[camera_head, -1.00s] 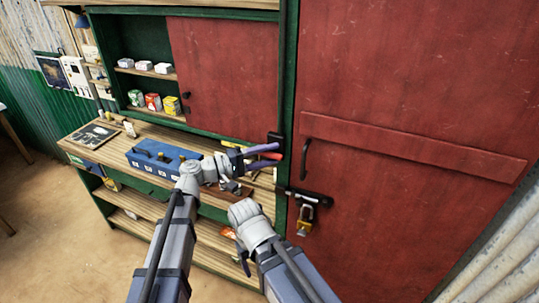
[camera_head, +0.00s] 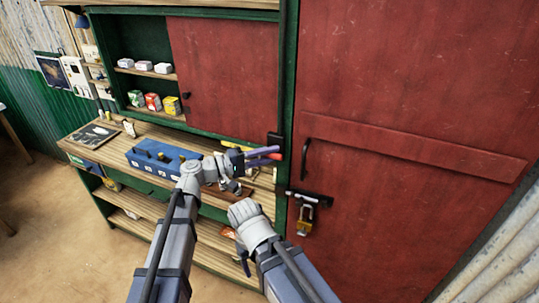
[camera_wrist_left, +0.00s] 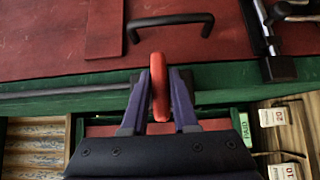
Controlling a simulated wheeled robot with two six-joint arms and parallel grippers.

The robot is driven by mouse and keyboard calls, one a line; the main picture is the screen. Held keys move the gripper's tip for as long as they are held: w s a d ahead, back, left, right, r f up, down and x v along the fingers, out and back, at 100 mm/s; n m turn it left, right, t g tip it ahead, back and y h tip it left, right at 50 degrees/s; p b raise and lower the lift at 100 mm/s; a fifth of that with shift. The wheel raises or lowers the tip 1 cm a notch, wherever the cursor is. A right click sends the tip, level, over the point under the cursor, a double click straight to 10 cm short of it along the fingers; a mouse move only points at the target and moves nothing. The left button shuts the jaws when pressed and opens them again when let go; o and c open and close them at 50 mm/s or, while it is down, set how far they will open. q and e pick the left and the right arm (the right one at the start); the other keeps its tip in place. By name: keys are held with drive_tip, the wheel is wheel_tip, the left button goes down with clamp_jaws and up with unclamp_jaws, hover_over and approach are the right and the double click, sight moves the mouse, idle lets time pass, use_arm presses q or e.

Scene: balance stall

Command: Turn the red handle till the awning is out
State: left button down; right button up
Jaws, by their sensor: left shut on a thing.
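The red handle (camera_wrist_left: 160,88) shows upright between the two purple fingers of my left gripper (camera_wrist_left: 159,100) in the left wrist view. The fingers are shut on it, one on each side. In the head view my left gripper (camera_head: 263,156) is at the post between the shelf and the red door, with a little of the red handle (camera_head: 272,157) showing between its fingers. The awning is not in view.
A red door (camera_head: 400,130) with a black pull (camera_head: 306,160) and a bolt with a brass padlock (camera_head: 304,222) stands to the right. The counter holds a blue box (camera_head: 150,160). Small boxes (camera_head: 153,102) stand on the shelf. Open floor lies at the lower left.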

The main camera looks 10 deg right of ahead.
use_arm(q)
drive_tip(key=shift+r+m+y+p, duration=0.2)
drive_tip(key=shift+m+y+p, duration=0.1)
drive_tip(key=shift+p, duration=0.45)
drive_tip(key=m+y+p, duration=0.2)
drive_tip(key=p, duration=0.2)
drive_tip(key=shift+p, duration=0.35)
drive_tip(key=shift+m+y+p, duration=0.5)
drive_tip(key=shift+y+p, duration=0.3)
drive_tip(key=shift+p, duration=0.15)
drive_tip(key=shift+f+m+y+p, duration=0.2)
drive_tip(key=shift+m+y+p, duration=0.1)
drive_tip(key=shift+y+p, duration=0.15)
drive_tip(key=c, duration=0.8)
unclamp_jaws()
drive_tip(key=shift+o, duration=0.2)
